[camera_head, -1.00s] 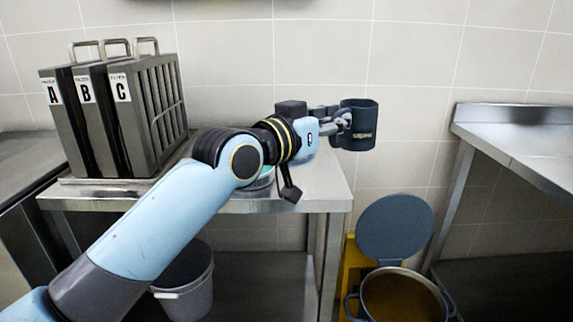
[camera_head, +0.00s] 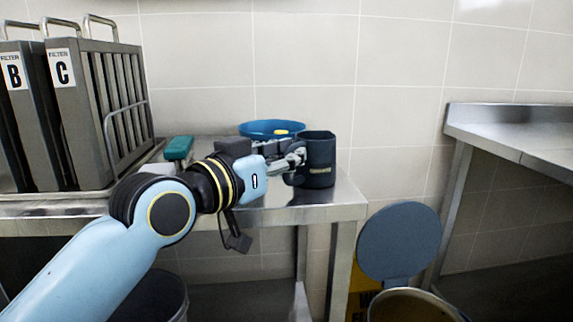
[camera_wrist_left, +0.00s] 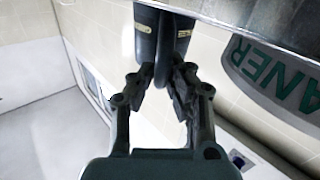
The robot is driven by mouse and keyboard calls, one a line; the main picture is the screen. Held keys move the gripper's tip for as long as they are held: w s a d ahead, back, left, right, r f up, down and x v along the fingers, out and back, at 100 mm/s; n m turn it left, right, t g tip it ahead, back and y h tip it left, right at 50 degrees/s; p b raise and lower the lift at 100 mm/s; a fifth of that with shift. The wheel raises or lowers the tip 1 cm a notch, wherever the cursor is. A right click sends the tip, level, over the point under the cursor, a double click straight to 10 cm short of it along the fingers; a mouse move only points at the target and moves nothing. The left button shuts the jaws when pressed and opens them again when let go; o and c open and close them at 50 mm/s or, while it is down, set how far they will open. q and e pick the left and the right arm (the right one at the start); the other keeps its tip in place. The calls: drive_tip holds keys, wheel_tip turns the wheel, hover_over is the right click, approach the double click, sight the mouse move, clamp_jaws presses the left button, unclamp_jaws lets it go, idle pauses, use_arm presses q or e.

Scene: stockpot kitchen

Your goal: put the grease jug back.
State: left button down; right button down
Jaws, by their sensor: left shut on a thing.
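The grease jug (camera_head: 319,160) is a dark grey-blue cup with a small label, upright at the right end of the steel table (camera_head: 345,200). My left gripper (camera_head: 298,160) is shut on its handle from the left side. The jug's base appears at the table top, but I cannot tell if it touches. In the left wrist view the jug (camera_wrist_left: 182,28) is at the top, with its handle between the fingers of my left gripper (camera_wrist_left: 163,80). My right gripper is not in view.
Filter boxes marked B and C (camera_head: 95,110) stand on the table's left. A blue bowl (camera_head: 262,129) and a green-topped item (camera_head: 178,148) are behind my arm. A pot (camera_head: 405,308) with raised lid (camera_head: 399,241) is lower right. Another steel table (camera_head: 520,135) is at right.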

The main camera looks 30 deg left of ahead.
use_arm(q)
drive_tip(key=shift+r, duration=0.2)
drive_tip(key=c, duration=1.8)
unclamp_jaws()
drive_tip(key=shift+f, duration=0.25)
drive_tip(key=o, duration=0.4)
drive_tip(key=shift+o, duration=0.4)
drive_tip(key=shift+r, duration=0.1)
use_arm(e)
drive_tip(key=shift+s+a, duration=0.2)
